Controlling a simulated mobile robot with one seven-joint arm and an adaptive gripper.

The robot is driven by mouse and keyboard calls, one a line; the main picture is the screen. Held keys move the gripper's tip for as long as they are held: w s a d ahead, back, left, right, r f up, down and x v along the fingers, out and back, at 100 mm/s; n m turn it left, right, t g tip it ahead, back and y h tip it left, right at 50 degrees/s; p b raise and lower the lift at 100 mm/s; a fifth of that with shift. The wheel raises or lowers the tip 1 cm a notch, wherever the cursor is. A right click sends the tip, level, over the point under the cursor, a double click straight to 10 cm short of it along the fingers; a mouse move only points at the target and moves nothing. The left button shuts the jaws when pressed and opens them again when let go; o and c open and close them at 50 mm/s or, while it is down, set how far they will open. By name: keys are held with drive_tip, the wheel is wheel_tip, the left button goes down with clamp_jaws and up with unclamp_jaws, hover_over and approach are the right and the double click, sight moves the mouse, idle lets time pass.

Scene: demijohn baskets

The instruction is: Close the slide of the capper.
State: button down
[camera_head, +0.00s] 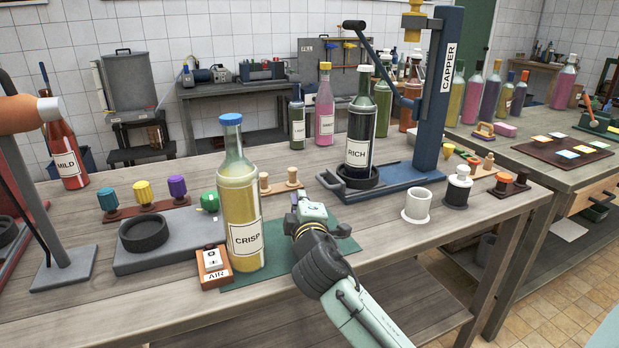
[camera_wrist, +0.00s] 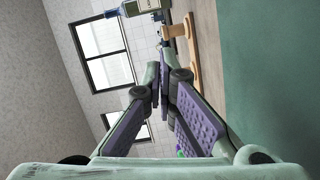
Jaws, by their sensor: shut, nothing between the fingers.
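The blue capper (camera_head: 437,110) stands on the bench, with its column labelled CAPPER and a lever (camera_head: 380,62) reaching up to the left. At its foot, the slide (camera_head: 336,183) extends left from the column and carries a dark round seat. A dark bottle labelled RICH (camera_head: 358,122) stands upright on that seat, left of the column. My gripper (camera_head: 298,204) is low over the green mat, left of and in front of the slide and apart from it. In the wrist view my gripper (camera_wrist: 163,75) has its fingers together and empty.
A yellow bottle labelled CRISP (camera_head: 241,205) stands close left of my gripper, beside the orange AIR box (camera_head: 213,267). Wooden pegs (camera_head: 279,182) stand behind my gripper.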

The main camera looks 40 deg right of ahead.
drive_tip(key=p+x, duration=0.2)
drive_tip(key=x, duration=0.2)
drive_tip(key=p+x, duration=0.2)
drive_tip(key=x, duration=0.3)
drive_tip(key=shift+r, duration=0.2)
drive_tip(key=d, duration=0.1)
drive_tip(key=d+p, duration=0.1)
drive_tip(key=d, duration=0.1)
drive_tip(key=shift+s+d+f, duration=0.15)
drive_tip(key=shift+s+f, duration=0.05)
drive_tip(key=shift+f, duration=0.2)
drive_tip(key=shift+d+f, duration=0.25)
drive_tip(key=shift+d, duration=0.1)
drive_tip(key=shift+s, duration=0.1)
